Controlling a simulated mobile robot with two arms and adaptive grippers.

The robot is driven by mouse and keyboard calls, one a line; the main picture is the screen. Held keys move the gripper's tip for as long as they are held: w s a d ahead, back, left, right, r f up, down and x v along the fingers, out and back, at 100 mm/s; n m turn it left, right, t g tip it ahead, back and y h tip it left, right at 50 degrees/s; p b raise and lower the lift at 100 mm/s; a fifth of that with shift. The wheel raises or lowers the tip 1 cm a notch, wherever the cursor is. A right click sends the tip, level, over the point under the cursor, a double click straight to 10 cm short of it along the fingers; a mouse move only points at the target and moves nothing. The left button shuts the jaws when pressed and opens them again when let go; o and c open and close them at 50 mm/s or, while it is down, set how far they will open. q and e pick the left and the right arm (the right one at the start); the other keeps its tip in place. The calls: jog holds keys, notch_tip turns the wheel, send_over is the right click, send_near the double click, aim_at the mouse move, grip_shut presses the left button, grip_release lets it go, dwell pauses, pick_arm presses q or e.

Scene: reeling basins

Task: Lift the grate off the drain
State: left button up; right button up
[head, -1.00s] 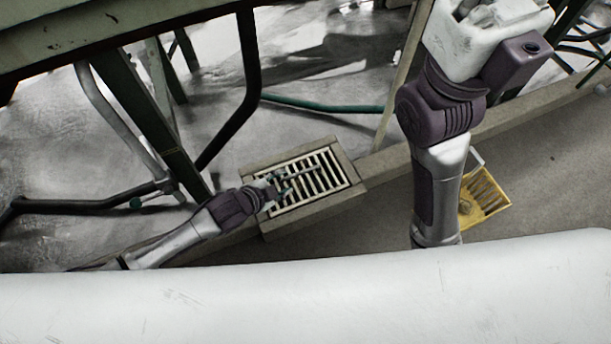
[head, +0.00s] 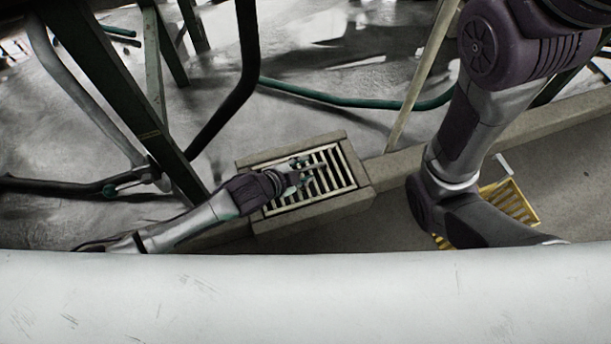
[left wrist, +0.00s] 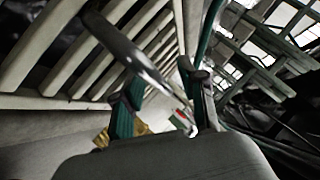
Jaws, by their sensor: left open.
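The pale slatted grate (head: 336,168) lies in the concrete surround of the drain on the floor. Its bars also fill the upper left of the left wrist view (left wrist: 60,72). My left gripper (head: 300,174) is over the grate's middle, with its fingers open. In the left wrist view a grey rod-like bar (left wrist: 122,40) stands clear of the slats and runs down between the two fingers (left wrist: 163,88). I cannot tell whether the fingers touch it. My right gripper is out of view; only its arm shows.
A concrete curb (head: 400,168) runs right from the drain. Dark green frame legs (head: 125,95) stand on the left. A green hose (head: 350,101) and a pale pole (head: 420,80) are behind the drain.

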pick_arm(q)
grip_shut()
dwell(0.3)
jog(key=shift+d+r, duration=0.1)
jog(key=shift+r, duration=0.1)
jog(key=shift+r, duration=0.1)
